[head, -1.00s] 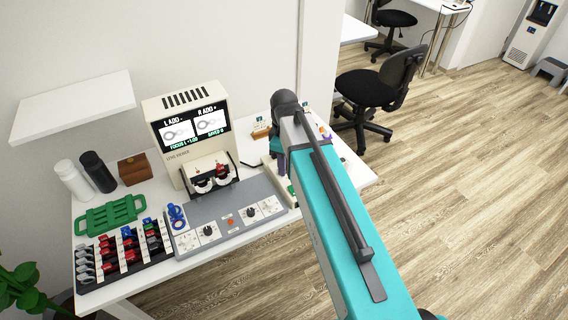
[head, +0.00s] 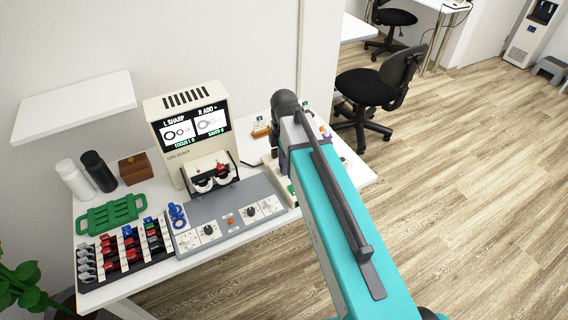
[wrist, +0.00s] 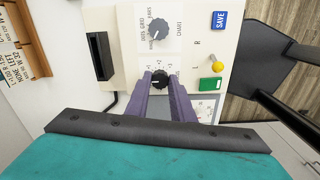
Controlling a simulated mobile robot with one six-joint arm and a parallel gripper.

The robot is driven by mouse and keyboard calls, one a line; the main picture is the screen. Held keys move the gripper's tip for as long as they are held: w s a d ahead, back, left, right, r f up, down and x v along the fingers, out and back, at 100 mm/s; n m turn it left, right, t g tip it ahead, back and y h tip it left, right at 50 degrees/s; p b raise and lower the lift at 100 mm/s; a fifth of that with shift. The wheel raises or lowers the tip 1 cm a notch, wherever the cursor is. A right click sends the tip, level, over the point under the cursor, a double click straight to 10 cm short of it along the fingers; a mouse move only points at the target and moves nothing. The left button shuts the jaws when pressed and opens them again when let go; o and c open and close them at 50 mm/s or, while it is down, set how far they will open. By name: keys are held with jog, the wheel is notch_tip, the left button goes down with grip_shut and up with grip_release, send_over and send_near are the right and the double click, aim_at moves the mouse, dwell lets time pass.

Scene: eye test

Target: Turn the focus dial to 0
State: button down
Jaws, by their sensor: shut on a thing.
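The focus dial (wrist: 159,76) is a small black knob on a cream panel (wrist: 190,18) in the wrist view. My gripper (wrist: 160,82) has its two purple fingers shut on the dial, one on each side. In the head view my arm hides the dial. The lens viewer (head: 188,155) has a screen (head: 195,126) that reads "L SHARP", "R ADD +", what looks like "FOCUS 0", and "SAVED 0".
A larger chart dial (wrist: 158,28), a blue SAVE label (wrist: 220,19), a yellow-knobbed lever (wrist: 216,66) and a green button (wrist: 210,84) share the panel. A grey console (head: 230,221), a lens rack (head: 124,252) and a green tray (head: 111,214) stand left.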

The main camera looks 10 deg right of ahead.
dwell(0.3)
jog(key=c, duration=1.5)
grip_release()
jog(key=shift+c, duration=0.2)
notch_tip(320, 180, up, 14)
jog(key=b, duration=0.2)
jog(key=shift+b, duration=0.35)
jog(key=shift+s+f, duration=0.1)
jog(key=shift+f, duration=0.1)
